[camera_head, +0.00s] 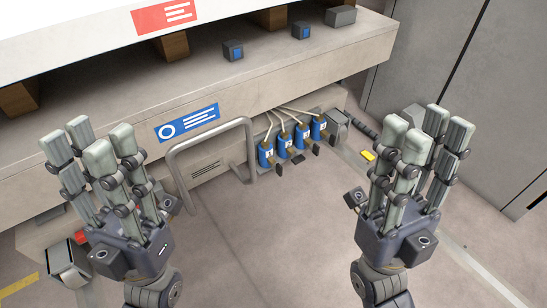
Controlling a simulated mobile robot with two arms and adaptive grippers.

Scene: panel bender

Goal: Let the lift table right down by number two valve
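A row of several blue valves (292,144) with levers and pale hoses stands at the foot of the beige machine, right of a grey tubular rail. The second valve from the left (284,147) stands between its neighbours; its number is too small to read surely. A beige slab with a blue label (187,122) runs above the valves; I cannot tell whether it is the lift table. My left gripper (92,146) is open and empty, left of the rail. My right gripper (430,135) is open and empty, right of the valves. Neither touches a valve.
The grey rail (211,134) stands in front, left of the valves. A small yellow object (367,155) lies on the floor to their right. Blue-faced boxes (233,50) sit on the ledge above. The floor (270,225) between my grippers is clear.

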